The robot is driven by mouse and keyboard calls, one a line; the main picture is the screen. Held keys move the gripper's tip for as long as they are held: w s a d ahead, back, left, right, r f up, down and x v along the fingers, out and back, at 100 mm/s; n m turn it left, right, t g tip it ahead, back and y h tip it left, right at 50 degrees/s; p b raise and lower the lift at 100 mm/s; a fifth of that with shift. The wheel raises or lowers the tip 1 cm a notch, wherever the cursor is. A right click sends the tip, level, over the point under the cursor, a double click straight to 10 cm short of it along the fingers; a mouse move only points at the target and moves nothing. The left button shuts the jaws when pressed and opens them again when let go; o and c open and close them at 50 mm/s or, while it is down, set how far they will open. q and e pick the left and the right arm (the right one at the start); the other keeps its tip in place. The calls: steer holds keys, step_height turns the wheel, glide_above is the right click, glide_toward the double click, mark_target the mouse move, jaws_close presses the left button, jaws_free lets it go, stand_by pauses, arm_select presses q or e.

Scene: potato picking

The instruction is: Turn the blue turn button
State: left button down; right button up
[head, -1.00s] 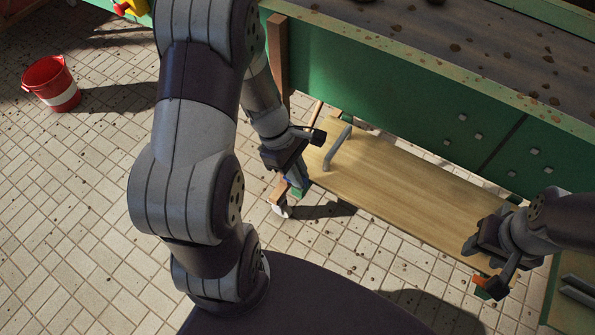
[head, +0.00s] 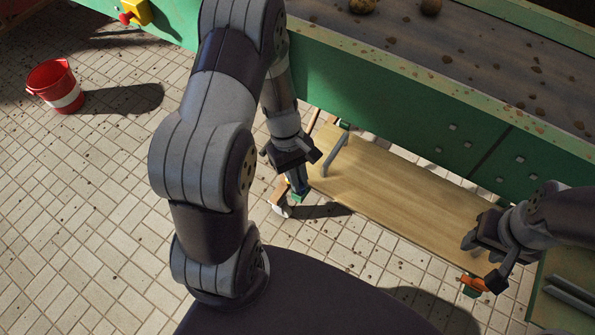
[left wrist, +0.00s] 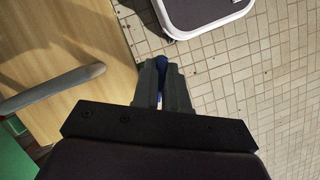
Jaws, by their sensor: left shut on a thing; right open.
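The blue turn button (left wrist: 162,62) shows as a small blue piece between the fingertips of my left gripper (left wrist: 162,75) in the left wrist view. The gripper is shut on it, and the fingers hide most of it. In the head view my left gripper (head: 298,188) points down at the left end of a low wooden board (head: 410,195). The button is too small and covered to make out clearly there. My right gripper (head: 487,258) is open and empty over the board's right end.
A grey handle (head: 335,155) rises from the board close to my left gripper. A green conveyor (head: 390,95) carrying potatoes stands behind. An orange part (head: 474,283) sits at the board's right corner. A red bucket (head: 55,86) stands on tiled floor at left.

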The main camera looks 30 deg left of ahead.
arm_select(q)
steer(key=m+g+p, duration=0.1)
steer(key=m+p, duration=0.1)
steer(key=m, duration=0.1)
steer(key=shift+d+r+m+y+p, duration=0.1)
steer(key=shift+r+m+y+p, duration=0.05)
steer(key=shift+m+y+p, duration=0.25)
steer(key=m+y+p, duration=0.1)
steer(key=m, duration=0.1)
steer(key=shift+m+g+p, duration=0.35)
steer(key=shift+m+g, duration=0.05)
steer(key=m+y+p, duration=0.1)
steer(key=m, duration=0.2)
steer(key=shift+d+p, duration=0.15)
steer(key=shift+p, duration=0.2)
steer(key=shift+f+m+y+p, duration=0.2)
steer(key=shift+m+y+p, duration=0.3)
steer(key=shift+m, duration=0.7)
steer(key=c, duration=1.2)
jaws_free()
steer(key=shift+o, duration=0.2)
steer(key=shift+w, duration=0.1)
